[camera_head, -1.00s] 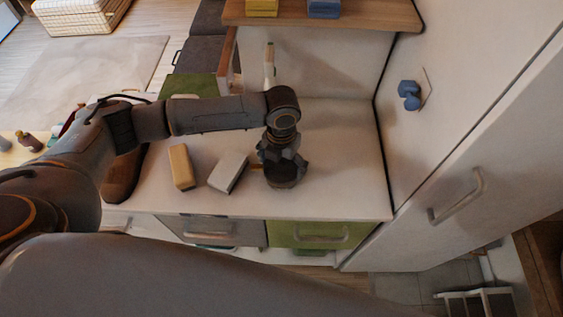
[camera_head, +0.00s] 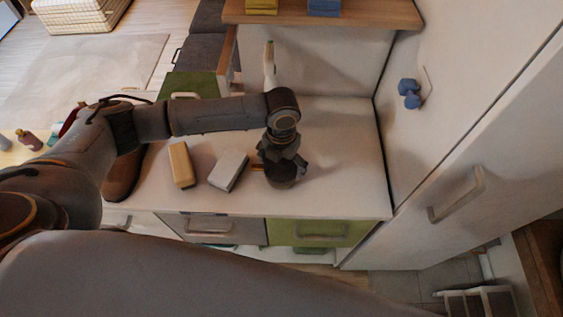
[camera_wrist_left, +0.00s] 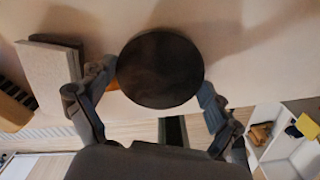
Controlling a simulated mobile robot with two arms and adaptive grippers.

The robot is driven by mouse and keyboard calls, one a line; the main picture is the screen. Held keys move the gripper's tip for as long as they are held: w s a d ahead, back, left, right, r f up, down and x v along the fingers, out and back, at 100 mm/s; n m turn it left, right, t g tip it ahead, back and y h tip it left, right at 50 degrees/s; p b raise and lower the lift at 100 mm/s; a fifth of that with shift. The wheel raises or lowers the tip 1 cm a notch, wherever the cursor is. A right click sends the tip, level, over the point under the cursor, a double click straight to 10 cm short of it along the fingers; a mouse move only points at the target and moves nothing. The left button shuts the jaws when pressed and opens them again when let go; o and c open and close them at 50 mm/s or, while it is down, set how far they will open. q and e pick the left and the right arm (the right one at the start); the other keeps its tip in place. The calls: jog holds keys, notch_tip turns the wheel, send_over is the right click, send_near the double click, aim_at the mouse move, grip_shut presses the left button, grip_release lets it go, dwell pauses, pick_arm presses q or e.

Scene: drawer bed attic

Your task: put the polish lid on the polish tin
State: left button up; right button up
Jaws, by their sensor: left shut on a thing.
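My left gripper (camera_head: 283,166) is over the white cabinet top, pointing down. In the left wrist view its two fingers (camera_wrist_left: 160,76) are shut on the sides of a dark round disc, which looks like the polish lid (camera_wrist_left: 160,68). In the head view the dark round shape (camera_head: 282,181) shows just under the fingers, low over the top. I cannot make out the polish tin apart from it, and cannot tell whether the tin is beneath the disc. My right gripper is not in view.
A pale grey block (camera_head: 228,170) and a yellow-topped block (camera_head: 181,165) lie left of the gripper. A brown shoe (camera_head: 122,178) stands farther left. A light bottle-like thing (camera_head: 269,65) stands at the back. The cabinet top (camera_head: 345,165) is clear on the right, up to the wall.

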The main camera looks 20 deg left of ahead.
pick_arm(q)
jog(key=shift+f, duration=0.3)
dwell(0.9)
jog(key=o, duration=0.9)
jog(key=shift+c, duration=0.2)
jog(key=shift+r, duration=0.15)
notch_tip(320, 180, up, 12)
